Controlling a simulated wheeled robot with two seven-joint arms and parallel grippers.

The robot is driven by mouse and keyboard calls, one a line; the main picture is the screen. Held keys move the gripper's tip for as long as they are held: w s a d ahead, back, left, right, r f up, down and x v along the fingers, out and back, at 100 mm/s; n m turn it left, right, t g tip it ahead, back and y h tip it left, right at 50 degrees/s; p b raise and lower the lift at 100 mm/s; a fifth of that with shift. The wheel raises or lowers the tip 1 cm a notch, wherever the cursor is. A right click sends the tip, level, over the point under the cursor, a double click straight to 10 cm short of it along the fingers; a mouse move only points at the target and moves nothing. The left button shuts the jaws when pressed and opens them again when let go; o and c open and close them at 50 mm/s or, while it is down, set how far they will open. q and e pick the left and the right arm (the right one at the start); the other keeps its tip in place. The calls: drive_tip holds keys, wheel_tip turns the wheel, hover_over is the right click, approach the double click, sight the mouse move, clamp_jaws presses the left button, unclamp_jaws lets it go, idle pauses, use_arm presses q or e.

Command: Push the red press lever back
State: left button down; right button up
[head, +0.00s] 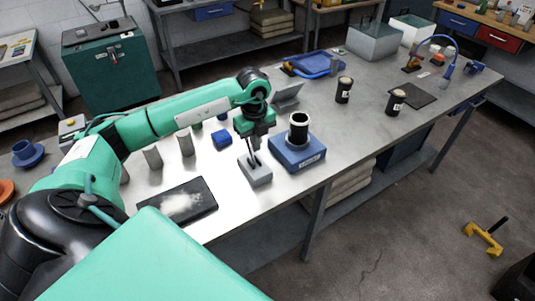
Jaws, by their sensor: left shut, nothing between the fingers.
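I cannot make out a red press lever in the head view. My left gripper (254,163) points down over a small grey block (257,176) on the metal workbench (345,135). Its fingers are together with nothing seen between them; I cannot tell whether the tips touch the block. A blue square base (299,158) carrying a black cylinder (298,132) stands just to the right of the gripper. My left arm reaches across from the left and hides part of the bench behind it. My right gripper is not in view.
A black tray with white powder (180,202) lies left of the grey block. Grey cylinders (185,144) and a blue block (222,139) stand behind it. Black cups (344,90) stand farther right. The bench front between the blue base and the right end is clear.

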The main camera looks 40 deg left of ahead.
use_arm(q)
wheel_tip(320, 180, up, 9)
drive_tip(key=d+p, duration=0.1)
drive_tip(key=p, duration=0.4)
drive_tip(key=shift+s, duration=0.25)
idle(0.6)
